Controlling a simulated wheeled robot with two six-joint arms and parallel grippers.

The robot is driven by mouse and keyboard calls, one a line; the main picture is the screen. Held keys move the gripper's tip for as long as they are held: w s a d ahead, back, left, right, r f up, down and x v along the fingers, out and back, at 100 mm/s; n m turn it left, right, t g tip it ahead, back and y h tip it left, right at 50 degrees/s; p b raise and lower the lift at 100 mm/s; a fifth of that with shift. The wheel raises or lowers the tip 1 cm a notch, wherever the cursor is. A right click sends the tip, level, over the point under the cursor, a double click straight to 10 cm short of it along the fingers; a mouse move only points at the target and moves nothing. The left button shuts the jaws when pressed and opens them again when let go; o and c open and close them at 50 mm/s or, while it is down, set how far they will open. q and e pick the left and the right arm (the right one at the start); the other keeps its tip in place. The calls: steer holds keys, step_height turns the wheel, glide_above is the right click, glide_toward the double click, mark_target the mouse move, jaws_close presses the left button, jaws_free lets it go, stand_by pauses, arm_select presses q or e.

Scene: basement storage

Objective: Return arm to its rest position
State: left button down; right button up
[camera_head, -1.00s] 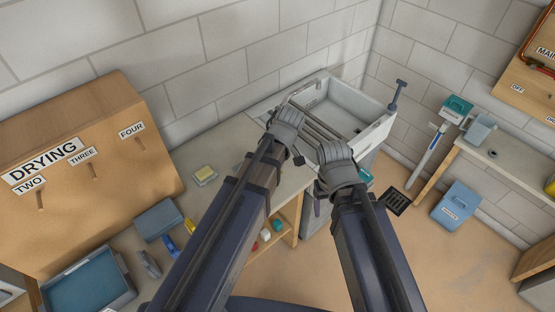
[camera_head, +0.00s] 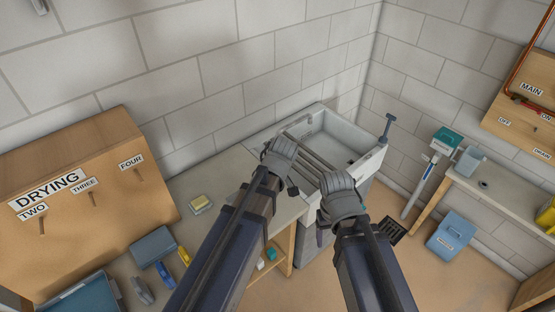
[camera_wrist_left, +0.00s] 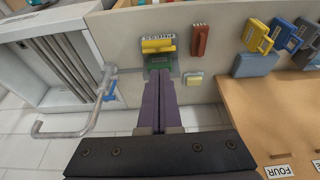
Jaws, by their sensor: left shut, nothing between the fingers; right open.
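My left arm comes in from the left in the head view, its grey wrist in front of the sink (camera_head: 368,158); its fingertips cannot be made out there. In the left wrist view my left gripper (camera_wrist_left: 166,88) shows two dark purple fingers pressed together with nothing between them. They point across the worktop (camera_wrist_left: 128,22). My right arm reaches up to the front of the sink in the head view. My right gripper (camera_head: 322,222) is open below its grey wrist, largely hidden by the arm, and no object shows in it.
A wooden DRYING board (camera_head: 80,235) with pegs stands at left. A yellow sponge (camera_head: 201,203) and a blue-grey box (camera_head: 153,246) lie on the worktop. The curved metal tap (camera_wrist_left: 62,132) is left of my left fingers.

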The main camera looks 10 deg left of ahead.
arm_select(q)
steer(key=s+d+f+m+b, duration=0.3)
steer(key=s+f+m+b, duration=0.1)
steer(key=f+b, duration=0.1)
steer(key=s+d+f+m+g+h+b, duration=0.1)
steer(key=s+d+f+m+b, duration=0.1)
steer(key=s+f+m+b, duration=0.2)
steer(key=s+d+f+m+g+b, duration=0.1)
steer(key=s+d+f+m+b, duration=0.2)
steer(key=s+f+m+b, duration=0.2)
step_height(320, 180, down, 4)
steer(key=m+b, duration=0.1)
steer(key=b, duration=0.2)
steer(key=shift+d+f, duration=0.2)
steer(key=shift+d, duration=0.15)
